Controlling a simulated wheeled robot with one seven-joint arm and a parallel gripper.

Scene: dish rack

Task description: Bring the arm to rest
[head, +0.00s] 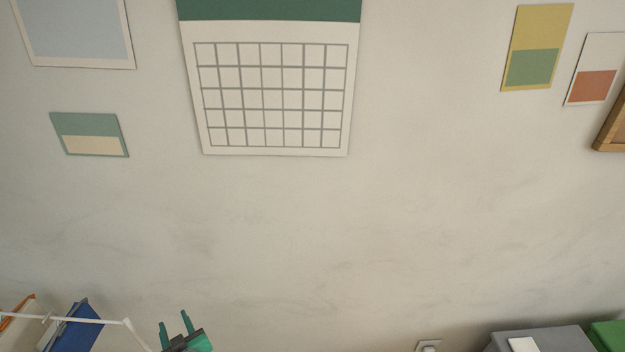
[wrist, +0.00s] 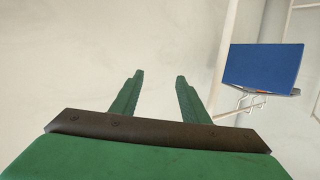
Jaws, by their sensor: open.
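My gripper (head: 174,324) shows at the bottom of the head view, to the left of centre, with its two green fingers pointing up. In the wrist view my gripper (wrist: 158,76) has its fingers apart with nothing between them. Beyond the fingers there is only pale wall. The rest of my arm is out of the head view.
A white wire rack (head: 106,320) stands at the lower left, close to my gripper. A blue item (head: 76,322) is in it and also shows right in the wrist view (wrist: 262,66). Grey (head: 560,341) and green (head: 610,334) boxes are lower right. A calendar (head: 275,93) hangs on the wall.

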